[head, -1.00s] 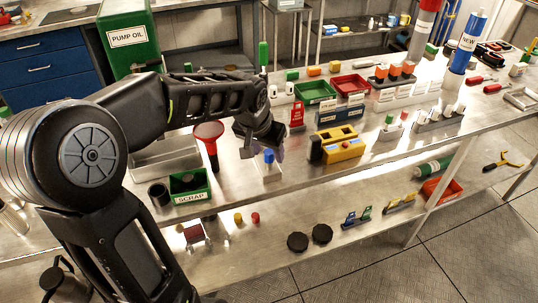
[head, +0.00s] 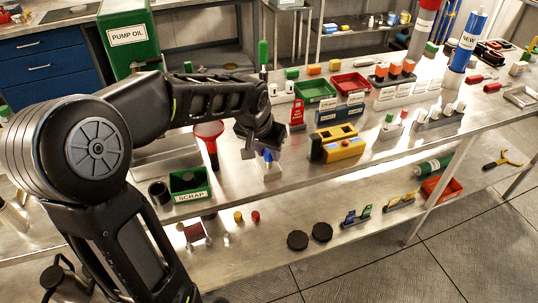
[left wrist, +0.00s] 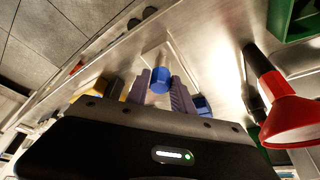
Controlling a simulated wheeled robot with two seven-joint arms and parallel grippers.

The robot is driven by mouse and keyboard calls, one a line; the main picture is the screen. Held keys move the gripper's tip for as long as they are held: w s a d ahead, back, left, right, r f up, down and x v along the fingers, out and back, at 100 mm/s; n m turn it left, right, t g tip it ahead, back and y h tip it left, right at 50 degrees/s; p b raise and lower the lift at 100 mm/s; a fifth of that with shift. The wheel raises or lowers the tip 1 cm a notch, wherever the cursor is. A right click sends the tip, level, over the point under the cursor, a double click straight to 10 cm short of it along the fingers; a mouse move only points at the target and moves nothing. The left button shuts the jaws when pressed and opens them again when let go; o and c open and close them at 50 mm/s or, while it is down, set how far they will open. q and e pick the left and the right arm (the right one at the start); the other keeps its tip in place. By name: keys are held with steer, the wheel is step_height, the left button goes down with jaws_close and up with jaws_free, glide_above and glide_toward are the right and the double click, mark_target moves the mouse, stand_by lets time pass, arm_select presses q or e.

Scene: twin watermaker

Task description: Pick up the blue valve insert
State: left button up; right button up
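The blue valve insert (head: 267,155) stands upright on a small pale block (head: 270,172) near the front of the bench. My left gripper (head: 262,150) is right above it, pointing down, and partly hides it in the head view. In the left wrist view the round blue top of the insert (left wrist: 160,79) lies between the two purple fingers (left wrist: 161,92). The fingers look open, one to each side of it; any touch cannot be told. My right gripper is not in view.
A red funnel (head: 210,133) and the green scrap bin (head: 190,185) stand left of the block. A yellow device (head: 343,149) stands to its right. The bench's front edge is close in front, with a lower shelf below holding small parts.

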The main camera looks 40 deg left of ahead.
mark_target(268, 151)
arm_select(q)
jaws_close()
step_height(268, 151, up, 10)
stand_by(0.7)
stand_by(0.4)
steer(key=shift+c, duration=0.8)
jaws_free()
jaws_close()
